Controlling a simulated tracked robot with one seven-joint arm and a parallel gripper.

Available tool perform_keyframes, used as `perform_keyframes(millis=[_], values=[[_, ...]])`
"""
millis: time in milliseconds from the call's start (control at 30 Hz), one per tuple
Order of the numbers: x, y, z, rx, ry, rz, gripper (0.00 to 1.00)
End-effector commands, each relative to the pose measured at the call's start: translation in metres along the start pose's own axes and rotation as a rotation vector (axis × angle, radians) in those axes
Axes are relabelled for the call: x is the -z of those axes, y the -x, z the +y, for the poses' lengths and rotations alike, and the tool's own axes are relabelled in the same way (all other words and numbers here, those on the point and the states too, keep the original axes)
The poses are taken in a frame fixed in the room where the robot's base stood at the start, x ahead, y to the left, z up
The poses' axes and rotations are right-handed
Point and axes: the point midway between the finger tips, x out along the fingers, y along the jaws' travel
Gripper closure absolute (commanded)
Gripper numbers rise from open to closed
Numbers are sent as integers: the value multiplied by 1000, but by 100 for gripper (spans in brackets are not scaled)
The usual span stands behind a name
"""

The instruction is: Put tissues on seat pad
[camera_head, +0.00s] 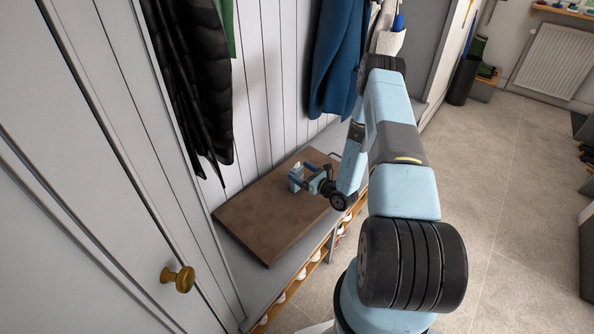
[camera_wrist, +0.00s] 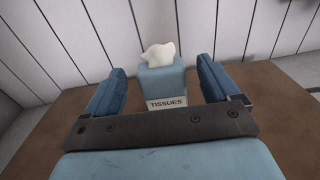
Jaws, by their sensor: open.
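The tissues (camera_wrist: 166,84) are a small blue box with a white label reading TISSUES and a white tissue sticking out of the top. In the head view the tissues (camera_head: 296,173) stand upright on the brown seat pad (camera_head: 262,222), toward its far end. The pad also shows in the wrist view (camera_wrist: 285,110). My gripper (camera_wrist: 165,88) is open, with one blue finger on each side of the box and a gap visible between them. In the head view my gripper (camera_head: 307,180) is low over the pad beside the box. The bottom of the box is hidden behind my gripper's dark bar.
Dark and blue coats (camera_head: 340,55) hang on the panelled wall above the bench. A cabinet door with a brass knob (camera_head: 178,279) is at left. Shoes sit on a wooden rack (camera_head: 290,292) under the bench. The near part of the pad is clear.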

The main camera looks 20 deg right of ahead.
Motion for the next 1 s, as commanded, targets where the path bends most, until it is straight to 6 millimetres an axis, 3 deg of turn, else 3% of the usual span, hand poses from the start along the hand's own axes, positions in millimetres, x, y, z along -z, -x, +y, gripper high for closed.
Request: perform_keyframes(millis=[200, 400, 667, 767, 1000], values=[[0, 45, -1, 3, -3, 1, 12], [1, 75, -1, 2, -2, 2, 12], [-6, 88, 0, -14, 7, -5, 12], [-25, 81, 3, -61, 28, -17, 12], [-104, 58, 21, -275, 131, -58, 12]])
